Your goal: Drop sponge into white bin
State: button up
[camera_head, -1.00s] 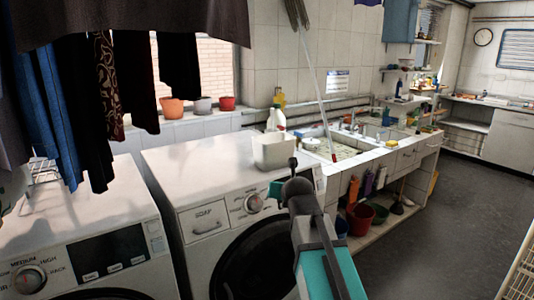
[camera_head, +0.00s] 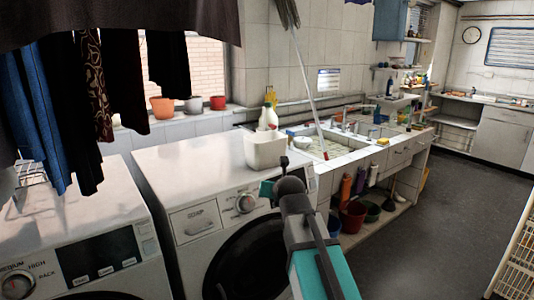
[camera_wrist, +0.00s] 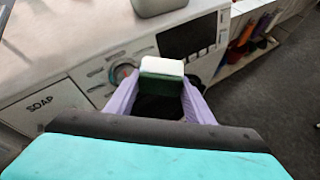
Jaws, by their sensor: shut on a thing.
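A white-and-green sponge (camera_wrist: 162,68) is held between the two pale purple fingers of my gripper (camera_wrist: 161,86) in the wrist view. The gripper is shut on it, in front of the washing machine's panel. The white bin (camera_head: 265,152) stands upright on top of the right washing machine in the head view. Its lower part also shows at the top edge of the wrist view (camera_wrist: 158,6), beyond the sponge. In the head view my arm hides most of the gripper, and I cannot make out the sponge clearly. The bin's inside is hidden.
A white spray bottle (camera_head: 267,118) stands behind the bin. The right washing machine's top (camera_head: 195,155) is clear left of the bin. A tiled sink (camera_head: 335,148) is to the right, and dark clothes (camera_head: 115,85) hang at upper left.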

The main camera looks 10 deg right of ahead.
jog(key=shift+d, duration=0.1)
jog(key=shift+s+d, duration=0.1)
jog(key=shift+d, duration=0.7)
jog(key=shift+a, duration=0.15)
